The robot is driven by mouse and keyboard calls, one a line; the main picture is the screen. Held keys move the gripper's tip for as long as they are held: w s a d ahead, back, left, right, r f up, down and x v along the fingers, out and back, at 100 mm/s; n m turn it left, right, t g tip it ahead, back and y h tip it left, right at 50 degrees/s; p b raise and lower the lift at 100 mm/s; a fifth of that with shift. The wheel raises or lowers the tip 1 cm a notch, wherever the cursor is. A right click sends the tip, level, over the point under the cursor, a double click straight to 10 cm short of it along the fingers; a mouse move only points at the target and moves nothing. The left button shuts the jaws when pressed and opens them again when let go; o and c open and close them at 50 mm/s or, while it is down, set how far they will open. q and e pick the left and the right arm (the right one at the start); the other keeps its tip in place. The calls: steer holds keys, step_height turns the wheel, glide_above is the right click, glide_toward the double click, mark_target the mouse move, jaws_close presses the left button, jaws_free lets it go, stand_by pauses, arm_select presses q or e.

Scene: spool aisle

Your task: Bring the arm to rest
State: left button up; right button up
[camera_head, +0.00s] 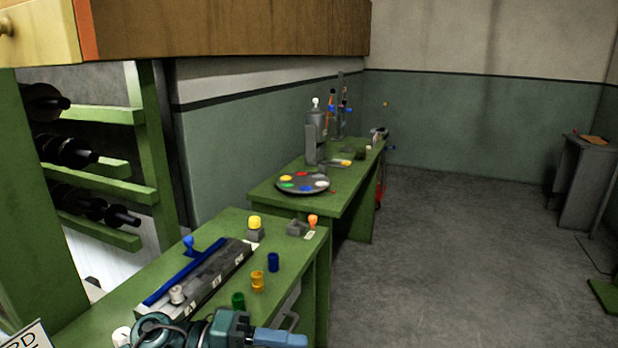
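Neither of my grippers can be made out in the head view, and I cannot see whether either holds anything. No arm of mine is clearly identifiable. A teal and light-blue mechanical object (225,330) shows at the bottom edge, over the front of the near green bench (150,262). It is cut off by the frame, and I cannot tell whether it is a tool or part of an arm.
The near bench bears a long grey fixture (215,277) with a blue bar, a blue cup (273,262), a yellow cup (258,282), a green cup (238,300) and a yellow button (255,223). A farther bench (352,185) stands behind. Grey floor (450,260) is open at right.

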arm_select(q)
steer(key=w+a+f+n+t+y+p, duration=0.1)
steer(key=a+f+n+t+y, duration=0.15)
steer(key=n+t, duration=0.75)
steer(key=a+f+n+t+y+p, duration=0.1)
steer(key=a+n+t+y, duration=0.2)
steer(key=n+t, duration=0.7)
steer(key=s+a+f+n+g+y, duration=0.2)
steer(key=s+f+n+g+y, duration=0.2)
steer(key=s+f+n, duration=0.2)
steer(key=s+a+f+n+g+y, duration=0.3)
steer(key=s+f+n, duration=0.3)
steer(key=f, duration=0.5)
steer(key=shift+s+a+f+n+g+y, duration=0.2)
steer(key=shift+n+g+y, duration=0.3)
steer(key=shift+g, duration=0.4)
